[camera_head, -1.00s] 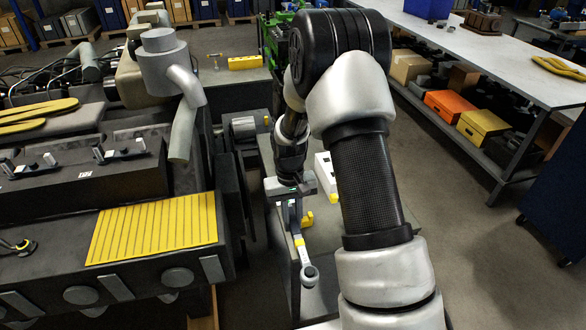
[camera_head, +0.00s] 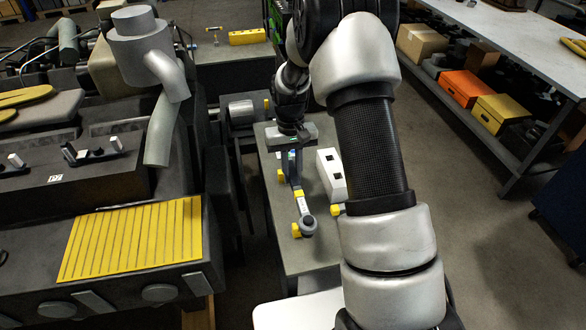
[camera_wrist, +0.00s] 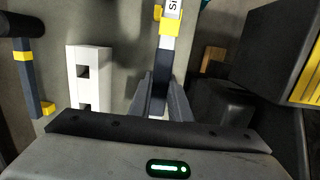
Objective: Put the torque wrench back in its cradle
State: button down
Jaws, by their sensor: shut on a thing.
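The torque wrench (camera_head: 298,188) is a dark bar with a yellow band and a round grey head, above or on the grey bench top. In the wrist view the wrench (camera_wrist: 168,48) runs upward from between my fingers, with a yellow band and a white label. My gripper (camera_head: 291,148) is shut around its dark bar; the fingers also show in the wrist view (camera_wrist: 161,98). Small yellow pieces stand beside the wrench, one near its middle (camera_head: 282,176) and one near its head (camera_head: 296,230). They may belong to the cradle. I cannot tell whether the wrench touches them.
A white block (camera_head: 331,174) with two square holes stands right of the wrench on the narrow grey bench (camera_head: 272,149). In the wrist view another dark, yellow-banded bar (camera_wrist: 30,80) lies far left. The engine (camera_head: 120,160) borders the bench on the left.

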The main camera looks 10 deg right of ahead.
jog(key=shift+f+b, duration=1.85)
jog(key=shift+f, duration=1.5)
jog(key=shift+f, duration=0.15)
jog(key=shift+f+b, duration=0.95)
jog(key=shift+f, duration=0.1)
jog(key=c, duration=1.6)
grip_release()
jog(key=shift+o, duration=0.2)
jog(key=shift+s, duration=0.1)
